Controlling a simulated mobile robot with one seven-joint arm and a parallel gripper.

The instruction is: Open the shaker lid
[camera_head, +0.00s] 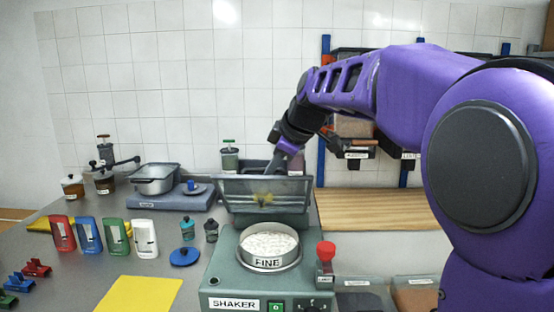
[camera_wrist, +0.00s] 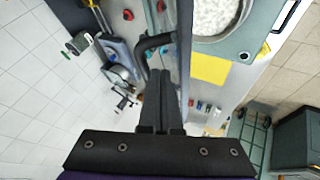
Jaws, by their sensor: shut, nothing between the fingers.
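The shaker (camera_head: 225,275) stands at the front middle of the bench. Its see-through grey lid (camera_head: 240,186) stands raised at the back of the housing. Below it, a round sieve marked FINE (camera_head: 268,262) holds white grains and is uncovered; the sieve also shows at the top of the wrist view (camera_wrist: 218,38). My gripper (camera_head: 276,163) is at the lid's upper edge, pointing down, partly hidden. In the wrist view my shut fingers (camera_wrist: 161,78) are close to the lid's black bar handle (camera_wrist: 146,46). Whether they touch it I cannot tell.
A red knob (camera_head: 326,250) stands right of the sieve. A grey scale (camera_head: 170,201) with a metal pan, several coloured holders (camera_head: 116,237) and a yellow sheet (camera_head: 140,294) are to the left. A wooden board (camera_head: 375,209) lies behind right, below wall bins (camera_head: 352,128).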

